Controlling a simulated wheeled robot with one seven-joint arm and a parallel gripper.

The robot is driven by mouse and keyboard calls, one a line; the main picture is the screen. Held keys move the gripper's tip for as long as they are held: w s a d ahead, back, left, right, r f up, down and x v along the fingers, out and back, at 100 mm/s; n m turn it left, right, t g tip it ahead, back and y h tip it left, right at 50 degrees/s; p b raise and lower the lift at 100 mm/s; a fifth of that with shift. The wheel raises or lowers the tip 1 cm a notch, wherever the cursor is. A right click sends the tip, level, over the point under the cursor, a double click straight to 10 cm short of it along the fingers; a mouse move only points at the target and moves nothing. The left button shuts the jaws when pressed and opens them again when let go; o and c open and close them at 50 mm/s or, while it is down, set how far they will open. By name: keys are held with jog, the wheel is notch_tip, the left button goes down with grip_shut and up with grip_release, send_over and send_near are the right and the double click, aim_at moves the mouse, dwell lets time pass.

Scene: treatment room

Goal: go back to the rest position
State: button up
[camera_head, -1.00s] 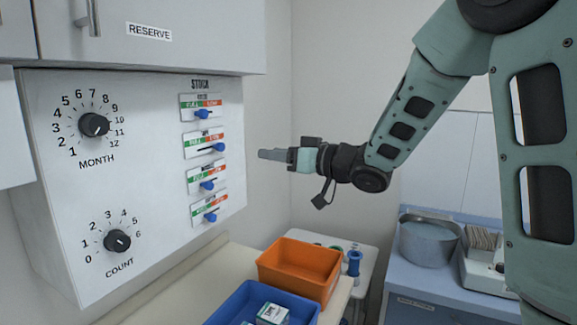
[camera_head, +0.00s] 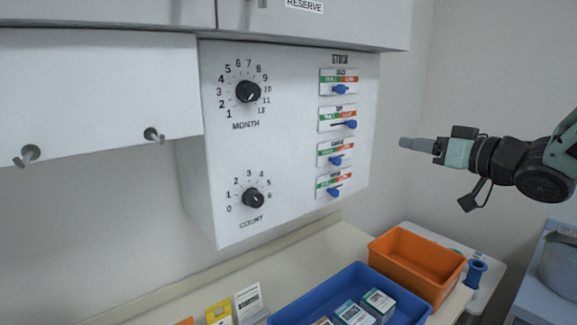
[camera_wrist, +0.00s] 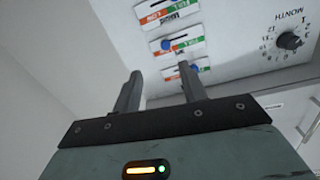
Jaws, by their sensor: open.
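My gripper (camera_head: 418,145) is at the right in the head view, held level in the air to the right of the white panel (camera_head: 290,140). It touches nothing. In the wrist view my gripper (camera_wrist: 158,90) shows two fingers spread apart with nothing between them. Beyond the fingers, the panel's blue sliders and the MONTH dial (camera_wrist: 289,41) are seen upside down. In the head view the MONTH dial (camera_head: 248,91) and COUNT dial (camera_head: 253,198) are on the panel's left, and several blue sliders (camera_head: 340,90) are in a column on its right.
A blue tray (camera_head: 290,313) with small boxes and an orange bin (camera_head: 415,263) stand on the counter (camera_head: 300,250) below. A cabinet labelled RESERVE (camera_head: 340,18) hangs above. A metal pot (camera_head: 560,262) is at the right edge. The air around the gripper looks clear.

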jog(key=s+a+f+g+h+b, duration=0.1)
jog(key=s+a+f+g+h, duration=0.2)
jog(key=s+a+f+g, duration=0.25)
jog(key=s+a+f+g+h, duration=0.2)
jog(key=s+a+f, duration=0.2)
jog(key=a+f, duration=0.4)
jog(key=s+a+f+n+g+h, duration=0.1)
jog(key=s+f+g, duration=0.3)
jog(key=s, duration=0.7)
jog(key=s+a+f+n+g+h, duration=0.1)
jog(key=s+a+f+n+g, duration=0.1)
jog(key=s, duration=0.9)
jog(key=shift+f+n+g+h+b, duration=0.3)
jog(key=shift+f+g+h+b, duration=0.15)
jog(key=shift+f+g, duration=0.45)
jog(key=shift+a, duration=0.1)
